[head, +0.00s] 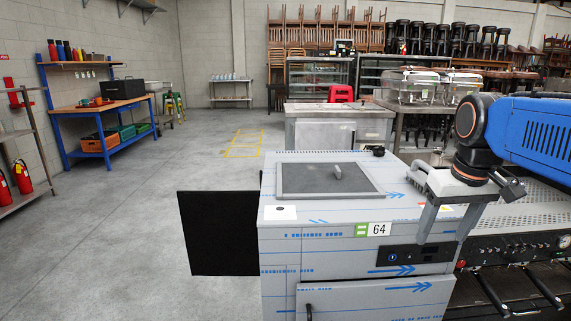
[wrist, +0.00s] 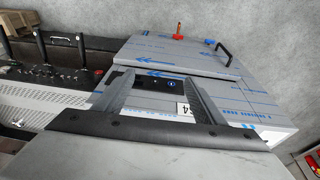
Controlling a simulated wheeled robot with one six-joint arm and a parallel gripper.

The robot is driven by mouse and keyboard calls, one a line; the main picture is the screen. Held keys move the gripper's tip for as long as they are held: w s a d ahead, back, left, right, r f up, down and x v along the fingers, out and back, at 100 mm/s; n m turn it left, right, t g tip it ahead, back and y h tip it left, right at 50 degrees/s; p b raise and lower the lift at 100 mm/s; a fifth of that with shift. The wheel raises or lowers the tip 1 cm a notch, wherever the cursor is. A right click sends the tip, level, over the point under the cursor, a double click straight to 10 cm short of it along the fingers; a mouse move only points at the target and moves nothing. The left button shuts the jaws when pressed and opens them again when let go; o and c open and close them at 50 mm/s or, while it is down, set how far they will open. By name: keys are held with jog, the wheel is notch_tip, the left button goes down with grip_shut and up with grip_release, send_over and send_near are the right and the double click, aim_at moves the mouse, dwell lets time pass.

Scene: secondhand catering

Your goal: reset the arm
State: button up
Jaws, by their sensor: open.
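My gripper (head: 445,238) is at the right of the head view, in front of the upper right part of a steel cabinet machine (head: 330,240). Its two grey fingers point down and stand apart, with nothing between them. The wrist view also shows the open gripper (wrist: 156,82), with the machine's front panel and part of its "64" label (wrist: 183,109) visible between the fingers. I cannot tell whether the fingers touch the machine. My blue arm reaches in from the right edge of the head view.
A dark lid panel (head: 328,179) with a handle tops the machine, and a black panel (head: 217,233) stands at its left. A coffee machine (head: 520,245) adjoins on the right. A blue workbench (head: 100,103) and fire extinguishers (head: 22,177) are far left. The floor between is clear.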

jog(key=s+a+f+t, duration=0.2)
jog(key=s+a+f, duration=0.2)
jog(key=s+f, duration=0.8)
notch_tip(320, 180, down, 2)
jog(key=shift+s+a+f, duration=0.15)
jog(key=shift+s+a, duration=0.05)
jog(key=shift+s, duration=0.15)
